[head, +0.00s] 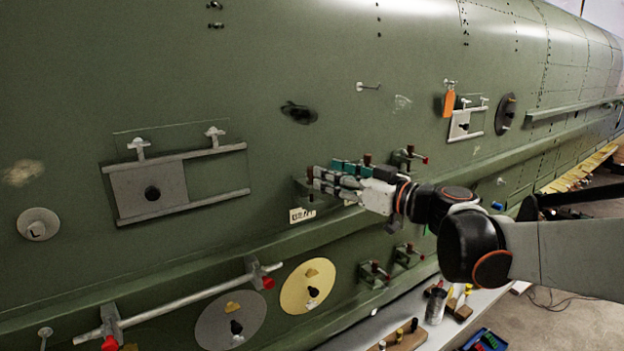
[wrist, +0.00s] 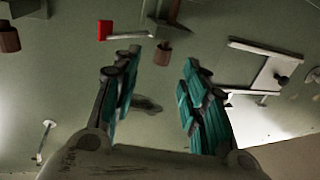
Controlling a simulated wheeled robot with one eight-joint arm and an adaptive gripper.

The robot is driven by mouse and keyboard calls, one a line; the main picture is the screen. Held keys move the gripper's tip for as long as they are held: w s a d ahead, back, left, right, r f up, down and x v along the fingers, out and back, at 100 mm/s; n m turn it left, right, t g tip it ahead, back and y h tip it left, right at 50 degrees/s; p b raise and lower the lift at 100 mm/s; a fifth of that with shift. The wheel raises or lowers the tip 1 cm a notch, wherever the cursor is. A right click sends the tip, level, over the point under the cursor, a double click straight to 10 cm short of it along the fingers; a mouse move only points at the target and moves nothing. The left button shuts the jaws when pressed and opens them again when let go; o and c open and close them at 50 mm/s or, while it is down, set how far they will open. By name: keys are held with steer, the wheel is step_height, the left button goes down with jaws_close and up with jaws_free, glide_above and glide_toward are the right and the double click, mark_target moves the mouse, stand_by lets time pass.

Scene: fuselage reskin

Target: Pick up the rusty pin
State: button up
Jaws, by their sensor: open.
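Several brown, rust-coloured pins sit in dark brackets on the green fuselage side; I cannot tell for sure which one is the rusty pin. In the head view one brown pin (head: 310,173) shows at my gripper's fingertips, and another brown pin (head: 367,158) stands just behind the fingers. My gripper (head: 322,180) reaches left along the skin. In the wrist view my gripper (wrist: 160,62) is open with nothing held. A brown pin (wrist: 163,53) shows in the gap between its fingertips, apart from both. Another brown pin (wrist: 9,39) is at the upper left edge.
A red-tipped handle (wrist: 103,30) crosses near the left finger. A framed grey plate (head: 149,190) is left on the fuselage. A long red-ended bar (head: 185,302) and a yellow disc (head: 307,286) are below. A bench (head: 405,318) holds tools.

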mark_target(312, 168)
steer(key=p+x, duration=0.1)
steer(key=x, duration=0.5)
steer(key=shift+w+a+r+p, duration=0.1)
steer(key=shift+a+p, duration=0.1)
steer(key=shift+p, duration=0.1)
steer(key=shift+d, duration=0.1)
steer(key=c, duration=0.3)
jaws_close()
